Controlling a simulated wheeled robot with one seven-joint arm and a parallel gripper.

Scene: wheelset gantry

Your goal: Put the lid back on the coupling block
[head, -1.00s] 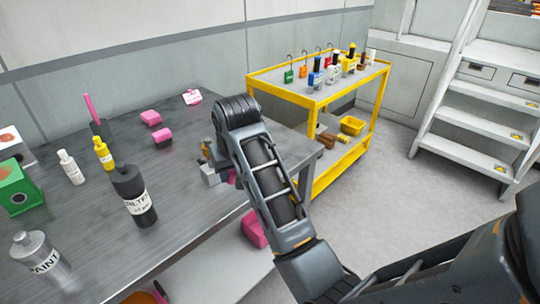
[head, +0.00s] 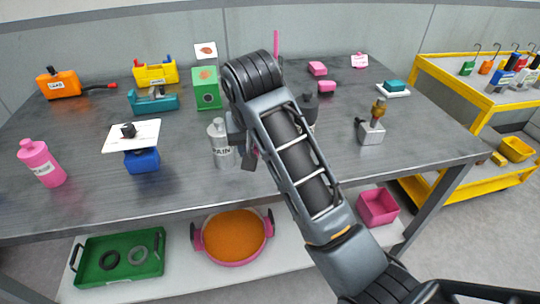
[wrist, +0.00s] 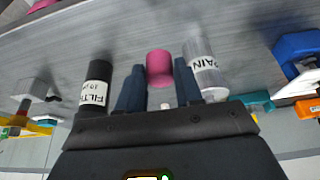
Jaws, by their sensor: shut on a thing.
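My gripper (wrist: 159,78) is shut on a pink round piece (wrist: 160,62) that sits between the fingertips. In the head view my arm mostly hides it, above the grey table (head: 300,190). No block is labelled as the coupling block. A grey metal block (head: 370,134) with a brass fitting on top stands at the right of the table; it also shows at the left of the wrist view (wrist: 34,88). A blue block (head: 142,161) stands at the left under a white plate (head: 112,137) with a black knob. I cannot tell whether the pink piece is a lid.
A pink bottle (head: 43,168), an orange box (head: 60,85) and a green box (head: 206,93) stand further left.

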